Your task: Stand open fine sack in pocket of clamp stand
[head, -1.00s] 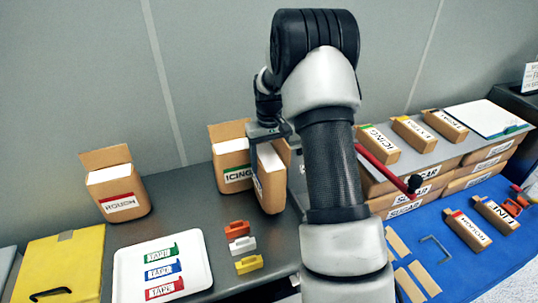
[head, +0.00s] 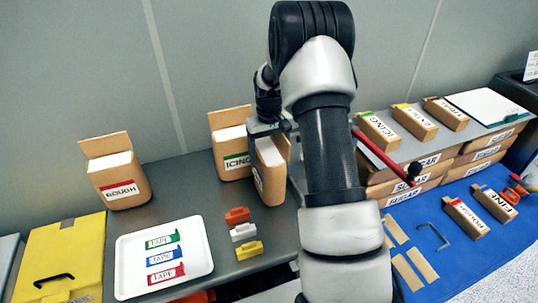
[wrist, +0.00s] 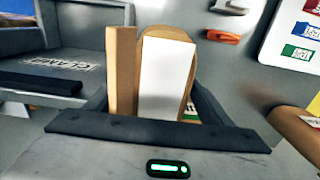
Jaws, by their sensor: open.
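The open fine sack (head: 270,170) is a brown paper sack with a white top and a raised back flap. It stands upright on the grey bench, right of the icing sack, with part of a blue label showing. In the wrist view the sack (wrist: 166,75) is between the fingers of my gripper (wrist: 150,105). My gripper (head: 266,128) is open at the sack's top; contact cannot be told. The clamp stand (wrist: 68,62), grey with lettering, is left of the sack in the wrist view; in the head view my arm mostly hides it.
The icing sack (head: 232,150) stands close to the left, the rough sack (head: 119,172) farther left. Orange, white and yellow clips (head: 241,233) and a white tray (head: 200,262) with tapes lie in front. A shelf on sugar boxes (head: 420,165) and a red bar (head: 384,158) are right.

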